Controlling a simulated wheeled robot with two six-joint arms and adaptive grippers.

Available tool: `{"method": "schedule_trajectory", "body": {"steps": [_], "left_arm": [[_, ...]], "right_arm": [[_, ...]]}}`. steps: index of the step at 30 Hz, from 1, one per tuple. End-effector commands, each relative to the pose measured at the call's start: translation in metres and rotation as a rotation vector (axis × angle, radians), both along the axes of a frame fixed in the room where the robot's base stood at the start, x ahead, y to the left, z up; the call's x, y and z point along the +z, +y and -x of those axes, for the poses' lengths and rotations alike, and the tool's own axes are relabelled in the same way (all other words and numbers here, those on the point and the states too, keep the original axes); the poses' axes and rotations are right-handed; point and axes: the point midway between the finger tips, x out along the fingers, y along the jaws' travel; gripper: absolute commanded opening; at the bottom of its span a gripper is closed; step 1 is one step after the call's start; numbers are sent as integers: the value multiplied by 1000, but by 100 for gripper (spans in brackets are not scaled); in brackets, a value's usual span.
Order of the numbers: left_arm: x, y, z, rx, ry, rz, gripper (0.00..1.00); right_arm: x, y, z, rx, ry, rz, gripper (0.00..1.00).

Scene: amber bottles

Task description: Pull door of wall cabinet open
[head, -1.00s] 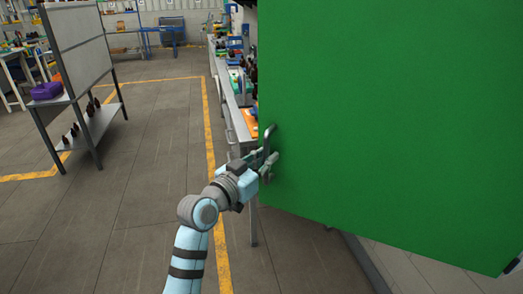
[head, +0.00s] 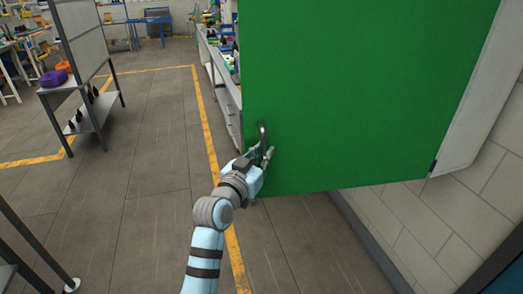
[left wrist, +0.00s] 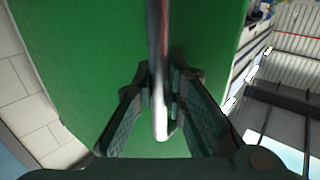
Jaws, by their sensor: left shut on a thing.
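The green door (head: 360,90) of the wall cabinet fills the upper right of the head view, swung out from the wall on a hinge at its right side. Its metal handle (head: 263,138) is a bar near the door's lower left corner. My left gripper (head: 264,157) is shut on this handle. In the left wrist view the handle (left wrist: 157,60) runs down between the two fingers (left wrist: 161,100), with the green door (left wrist: 90,50) behind it. My right gripper is in neither view.
A light cabinet side (head: 485,95) shows at the right on the block wall (head: 440,220). A workbench (head: 227,95) with bottles and boxes stands behind the door's left edge. A shelf rack (head: 92,110) stands at the left. The floor between is clear.

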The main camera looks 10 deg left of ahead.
Motion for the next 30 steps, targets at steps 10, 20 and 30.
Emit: {"method": "schedule_trajectory", "body": {"steps": [10, 20, 30], "left_arm": [[5, 2, 0, 33, -14, 0, 0], [3, 3, 0, 33, -10, -1, 33], [2, 1, 3, 29, -6, 2, 33]], "right_arm": [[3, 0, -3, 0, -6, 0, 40], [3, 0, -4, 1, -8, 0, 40], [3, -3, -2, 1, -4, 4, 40]]}}
